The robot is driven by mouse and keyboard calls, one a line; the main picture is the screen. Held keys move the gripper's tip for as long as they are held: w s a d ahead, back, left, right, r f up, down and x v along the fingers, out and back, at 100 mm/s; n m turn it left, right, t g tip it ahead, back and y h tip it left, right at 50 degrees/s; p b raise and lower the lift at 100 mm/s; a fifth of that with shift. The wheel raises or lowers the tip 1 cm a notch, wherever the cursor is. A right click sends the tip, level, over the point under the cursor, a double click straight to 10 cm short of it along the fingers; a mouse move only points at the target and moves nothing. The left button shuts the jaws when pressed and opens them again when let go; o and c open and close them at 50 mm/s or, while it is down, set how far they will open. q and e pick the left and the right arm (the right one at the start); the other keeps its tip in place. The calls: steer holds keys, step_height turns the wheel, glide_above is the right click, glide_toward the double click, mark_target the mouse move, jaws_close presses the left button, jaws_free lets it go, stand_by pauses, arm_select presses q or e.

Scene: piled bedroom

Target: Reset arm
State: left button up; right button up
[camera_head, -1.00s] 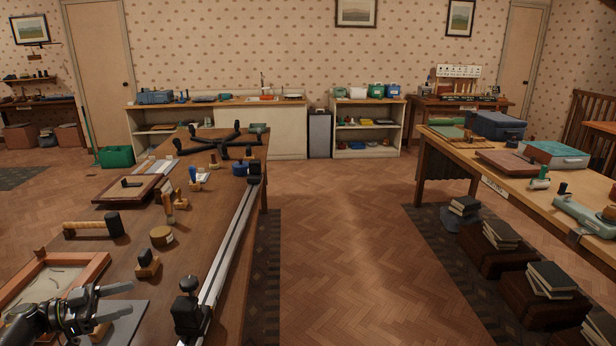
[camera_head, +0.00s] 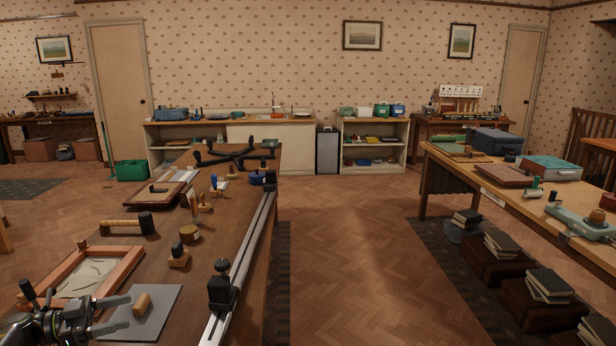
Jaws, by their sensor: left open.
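My left gripper (camera_head: 122,313) is in the lower left corner of the head view, over the near left part of the long wooden table (camera_head: 225,240). Its fingers point right and are apart, with nothing between them that I can see. A grey plate (camera_head: 150,316) with a small wooden block (camera_head: 141,304) on it lies by the fingertips. I cannot tell whether the fingers touch the plate. My right gripper is out of view.
A wooden framed tray (camera_head: 122,261), a mallet (camera_head: 128,224) and several stamps lie on the left table. A metal rail (camera_head: 245,255) runs along its right edge. A second table (camera_head: 545,201) stands at the right, with book stacks below. The floor (camera_head: 345,255) between is clear.

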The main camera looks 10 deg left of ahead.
arm_select(q)
steer(key=s+a+f+n+t+y, duration=0.2)
steer(key=s+a+f+n+y, duration=0.15)
steer(key=a+f+y, duration=0.6)
steer(key=s+a+f+n+t+y, duration=0.25)
steer(key=s+a+f+y, duration=0.35)
steer(key=a, duration=0.6)
steer(key=s+a+f+n+g+y, duration=0.1)
steer(key=s+a+f+g+y, duration=0.3)
steer(key=s, duration=0.6)
steer(key=s+a+f+g+y, duration=0.2)
steer(key=s+a+g, duration=0.25)
steer(key=s, duration=0.55)
steer(key=s+a+f+n+g+y, duration=0.1)
steer(key=s+a+f+g+y, duration=0.3)
steer(key=s, duration=0.6)
steer(key=s+d+f+n+g+h, duration=0.1)
steer(key=s+d+f+h, duration=0.15)
steer(key=d+f, duration=0.95)
steer(key=s+d+f+n+h, duration=0.1)
steer(key=s+d+f+h, duration=0.15)
steer(key=d+f, duration=0.95)
steer(key=d+f+n+h, duration=0.1)
steer(key=d+f+h, duration=0.1)
steer(key=d, duration=1.4)
steer(key=d+f+h, duration=0.3)
steer(key=d+f, duration=0.1)
steer(key=d, duration=1.2)
steer(key=shift+n, duration=0.4)
